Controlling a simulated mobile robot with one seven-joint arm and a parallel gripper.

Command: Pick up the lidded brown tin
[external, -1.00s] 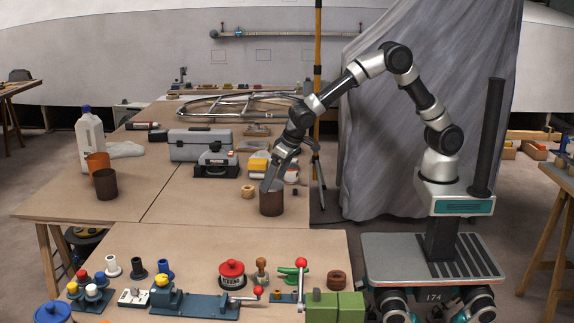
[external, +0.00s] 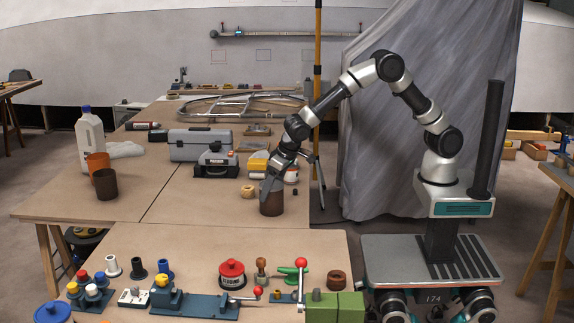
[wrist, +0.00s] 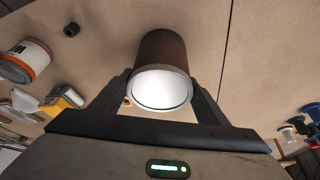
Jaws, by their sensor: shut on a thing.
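The brown tin (external: 271,206) stands upright on the far worktable, near its right edge. In the wrist view its dark brown side (wrist: 163,48) and a bright, pale round top (wrist: 161,89) show between the fingers. My gripper (external: 270,189) reaches down to the tin's upper part in the external view. In the wrist view my gripper (wrist: 161,84) has one finger on each side of the tin, shut on it. The tin's base appears to rest on the table. A second brown container (external: 106,185), with no lid visible, stands at the far left.
A wooden ring (external: 248,191) lies just left of the tin, and a small dark piece (external: 295,191) to its right. An orange cup (external: 97,162), white bottle (external: 90,134) and grey toolbox (external: 199,145) stand farther left. The near bench (external: 200,250) holds several fixtures.

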